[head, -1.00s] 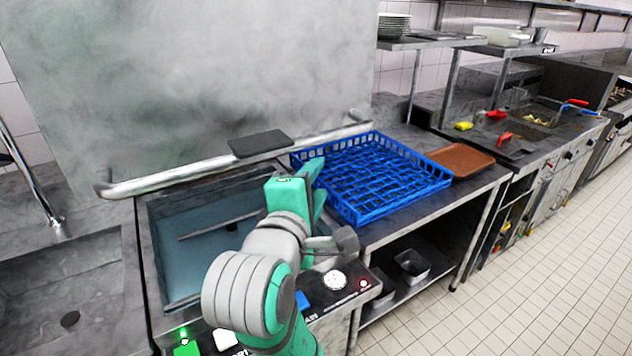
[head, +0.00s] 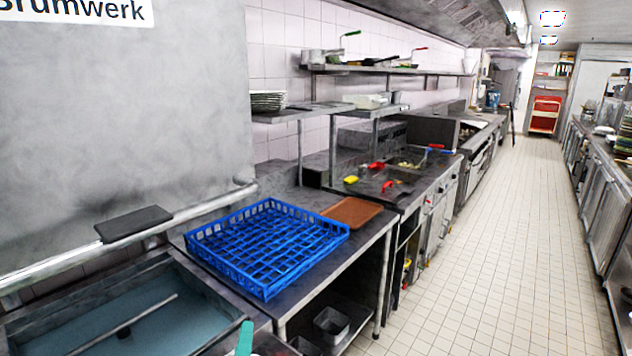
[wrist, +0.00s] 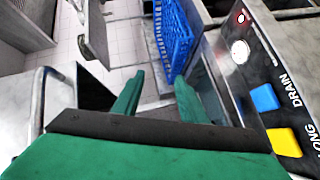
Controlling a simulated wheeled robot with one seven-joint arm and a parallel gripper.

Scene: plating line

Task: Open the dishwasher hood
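The grey dishwasher hood (head: 120,130) fills the left of the head view, with a "Brumwerk" label at its top. Its bar handle (head: 215,202) runs along the lower edge and carries a dark pad (head: 133,223). The hood stands raised: the open basin (head: 100,320), with a spray arm inside, shows below it. Only a green tip of my arm (head: 245,338) shows at the bottom of the head view. In the wrist view my gripper (wrist: 158,95) has its two green fingers apart with nothing between them, beside the control panel (wrist: 255,75). The handle is not clearly seen there.
A blue dish rack (head: 268,245) sits on the counter right of the basin, with a brown tray (head: 352,211) behind it. It also shows in the wrist view (wrist: 172,38). Shelves and a fryer station line the wall. The tiled floor (head: 500,240) at right is clear.

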